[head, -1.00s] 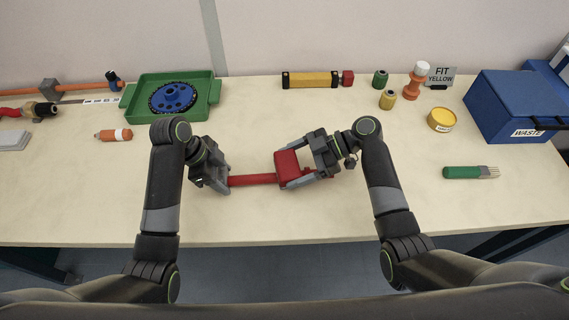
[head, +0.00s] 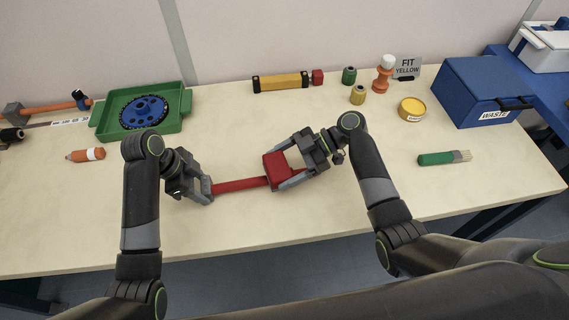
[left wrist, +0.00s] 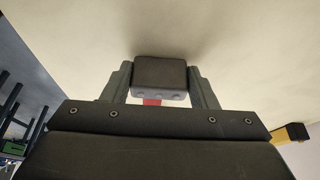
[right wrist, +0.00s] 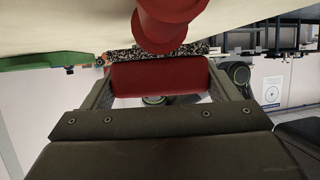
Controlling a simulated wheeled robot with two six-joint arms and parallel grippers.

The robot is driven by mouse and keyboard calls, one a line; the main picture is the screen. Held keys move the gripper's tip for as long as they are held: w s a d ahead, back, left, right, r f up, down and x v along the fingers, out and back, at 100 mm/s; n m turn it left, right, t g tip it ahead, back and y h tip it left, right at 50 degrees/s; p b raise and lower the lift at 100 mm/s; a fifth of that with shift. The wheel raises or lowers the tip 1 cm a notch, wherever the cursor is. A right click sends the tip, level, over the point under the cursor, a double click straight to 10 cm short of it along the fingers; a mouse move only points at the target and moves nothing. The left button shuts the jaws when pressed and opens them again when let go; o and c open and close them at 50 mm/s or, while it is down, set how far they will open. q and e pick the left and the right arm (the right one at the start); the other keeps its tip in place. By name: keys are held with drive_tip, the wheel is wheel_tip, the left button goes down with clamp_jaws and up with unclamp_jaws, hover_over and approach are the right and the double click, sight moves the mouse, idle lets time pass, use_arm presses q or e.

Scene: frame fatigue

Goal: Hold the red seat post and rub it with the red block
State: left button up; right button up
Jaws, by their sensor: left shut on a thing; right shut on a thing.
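The red seat post (head: 238,185) lies roughly level above the table between my grippers. My left gripper (head: 203,189) is shut on its left end; in the left wrist view a dark grey end piece (left wrist: 160,75) sits between the fingers, with a bit of red below it. My right gripper (head: 284,176) is shut on the red block (head: 275,162), which is at the post's right part. In the right wrist view the block (right wrist: 160,76) has a speckled dark face towards the red post (right wrist: 165,30). Whether they touch is hard to tell.
A green tray (head: 184,105) with a blue-centred chainring stands at the back left, an orange bottle (head: 86,155) in front of it. A yellow bar, small bottles, a yellow tin (head: 411,108) and a blue waste bin (head: 485,92) are behind and right. A green brush (head: 443,158) lies right.

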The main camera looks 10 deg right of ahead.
sight(266, 166)
use_arm(q)
drive_tip(key=shift+d, duration=0.25)
use_arm(e)
drive_tip(key=shift+s+a, duration=0.15)
drive_tip(key=shift+a, duration=1.55)
drive_tip(key=shift+s+a, duration=0.1)
drive_tip(key=shift+a, duration=1.55)
drive_tip(key=shift+r, duration=0.1)
use_arm(q)
drive_tip(key=shift+a, duration=0.15)
use_arm(e)
drive_tip(key=shift+w+d+r, duration=0.1)
drive_tip(key=shift+r, duration=2.95)
drive_tip(key=shift+r, duration=0.1)
wheel_tip(266, 166, up, 3)
drive_tip(key=shift+f, duration=0.1)
use_arm(q)
drive_tip(key=o, duration=1.4)
